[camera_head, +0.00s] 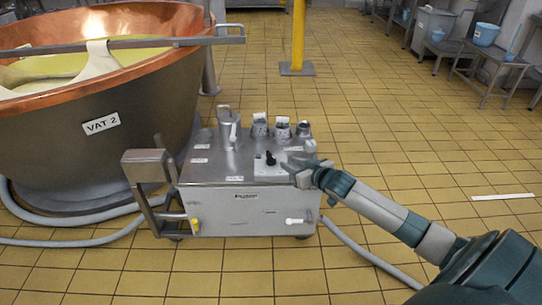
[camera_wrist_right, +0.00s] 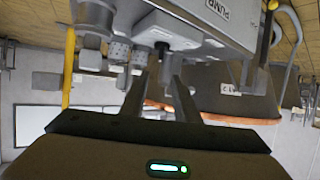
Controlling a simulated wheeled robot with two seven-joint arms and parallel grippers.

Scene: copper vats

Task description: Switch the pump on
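The pump (camera_head: 250,205) is a steel box unit on the floor beside the copper vat. On its top, a black rotary switch (camera_head: 270,158) sits on a light plate near the front right. My right gripper (camera_head: 299,166) is just right of the switch, low over the pump's top. In the right wrist view its two fingers (camera_wrist_right: 159,80) are apart with nothing between them. The black switch (camera_wrist_right: 162,46) shows just beyond the fingertips, and the pump (camera_wrist_right: 195,25) with its PUMP label appears upside down. I cannot tell whether a finger touches the switch. My left gripper is out of view.
Several steel fittings (camera_head: 260,127) stand along the back of the pump's top. The copper vat (camera_head: 100,145), labelled VAT 2, is at the left. Grey hoses (camera_head: 75,240) lie on the floor. A yellow post (camera_head: 298,40) stands behind. The tiled floor at right is mostly clear.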

